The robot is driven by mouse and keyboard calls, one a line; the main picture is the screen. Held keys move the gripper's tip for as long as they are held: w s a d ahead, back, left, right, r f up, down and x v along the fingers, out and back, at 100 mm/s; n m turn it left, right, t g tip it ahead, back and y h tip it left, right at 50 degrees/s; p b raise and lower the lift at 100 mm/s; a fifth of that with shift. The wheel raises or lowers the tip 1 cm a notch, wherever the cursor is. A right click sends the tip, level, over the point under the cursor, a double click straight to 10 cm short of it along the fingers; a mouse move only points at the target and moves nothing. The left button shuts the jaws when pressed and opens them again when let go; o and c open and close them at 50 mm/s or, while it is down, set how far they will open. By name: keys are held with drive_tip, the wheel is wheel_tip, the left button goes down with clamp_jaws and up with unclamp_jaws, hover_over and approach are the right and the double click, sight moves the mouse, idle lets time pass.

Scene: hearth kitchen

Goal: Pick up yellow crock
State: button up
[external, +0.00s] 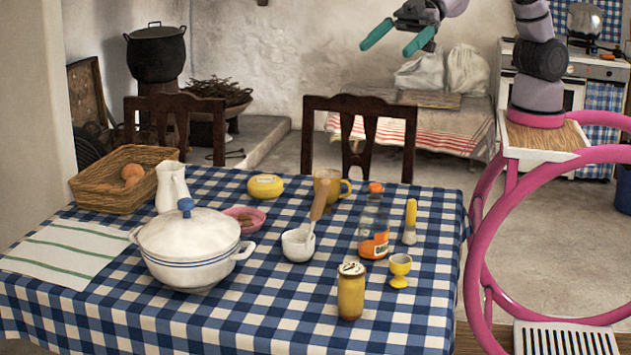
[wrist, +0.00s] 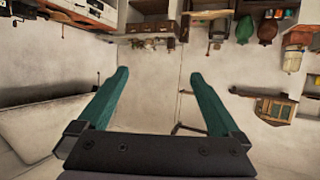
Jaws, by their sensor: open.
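A yellow crock-like jar (external: 351,295) with a pale, dark-marked lid stands upright at the front of the checked tablecloth in the external view. Other yellow things are near: a low round yellow container (external: 265,187) at the back, a mustard mug (external: 328,186) and a yellow egg cup (external: 400,272). I cannot tell for sure which is called the crock; the lidded jar fits best. My gripper (external: 385,52) is open and empty, high above and behind the table. Its teal fingers are spread in the wrist view (wrist: 160,73), where no crock can be made out.
A glass bottle with an orange label (external: 374,228) and a yellow-handled brush (external: 410,222) stand behind the jar. A white bowl (external: 297,246) and a large lidded tureen (external: 190,245) are to its left. The cloth's (external: 420,325) front right is clear. Chairs (external: 360,105) stand behind.

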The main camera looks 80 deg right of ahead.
approach(358, 264)
drive_tip(key=a, duration=0.1)
drive_tip(key=shift+w+x, duration=0.2)
drive_tip(key=shift+x, duration=5.5)
drive_tip(key=shift+d+f, duration=0.15)
drive_tip(key=shift+f, duration=0.05)
clamp_jaws()
